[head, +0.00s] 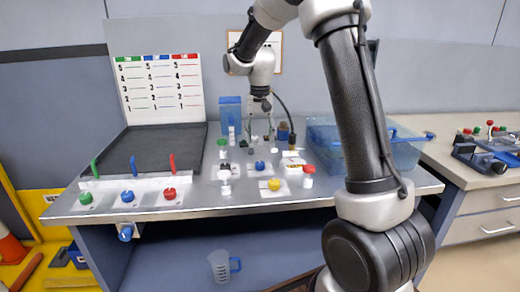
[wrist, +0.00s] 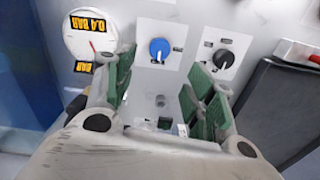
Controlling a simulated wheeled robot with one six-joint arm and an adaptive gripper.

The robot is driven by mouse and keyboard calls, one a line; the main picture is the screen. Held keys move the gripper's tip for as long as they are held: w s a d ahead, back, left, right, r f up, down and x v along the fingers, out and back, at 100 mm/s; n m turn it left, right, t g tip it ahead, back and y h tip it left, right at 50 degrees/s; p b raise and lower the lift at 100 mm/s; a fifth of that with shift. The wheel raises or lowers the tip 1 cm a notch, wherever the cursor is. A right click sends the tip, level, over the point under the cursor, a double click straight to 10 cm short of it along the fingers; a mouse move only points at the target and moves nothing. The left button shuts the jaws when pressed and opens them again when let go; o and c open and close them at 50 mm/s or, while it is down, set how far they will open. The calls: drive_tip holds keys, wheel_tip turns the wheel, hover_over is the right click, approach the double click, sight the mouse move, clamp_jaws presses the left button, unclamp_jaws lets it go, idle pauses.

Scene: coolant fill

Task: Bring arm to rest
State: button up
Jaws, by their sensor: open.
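My arm reaches up from the lower right and over the bench in the head view. My gripper (head: 261,138) hangs down over the middle of the bench top (head: 330,192), among small knobs and fittings. In the wrist view the green-padded fingers of my gripper (wrist: 165,85) are spread apart with nothing held between them. Past the fingertips is a blue knob (wrist: 159,48) on a white plate. A black knob (wrist: 223,59) is to its right. A round gauge (wrist: 82,40) labelled 0.4 BAR is to the left.
A clear blue tub (head: 325,150) stands right of my gripper. A yellow knob (head: 274,184) and a red-topped fitting (head: 308,172) are near the front. A chart board (head: 160,88) and dark panel (head: 150,145) are left. A measuring jug (head: 221,266) stands below the bench.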

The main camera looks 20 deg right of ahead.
drive_tip(key=shift+r, duration=0.75)
drive_tip(key=s+d+r+n+t, duration=0.1)
drive_tip(key=s+r, duration=0.1)
drive_tip(key=s, duration=0.9)
drive_tip(key=s+d+r+n+t, duration=0.1)
drive_tip(key=s+r+n+t, duration=0.1)
drive_tip(key=s, duration=0.9)
drive_tip(key=s+d+r+n+t, duration=0.1)
drive_tip(key=s+r, duration=0.3)
drive_tip(key=s, duration=0.6)
drive_tip(key=shift+s+d+r+n, duration=0.2)
drive_tip(key=shift+s+d+n, duration=0.15)
drive_tip(key=shift+s+n, duration=0.05)
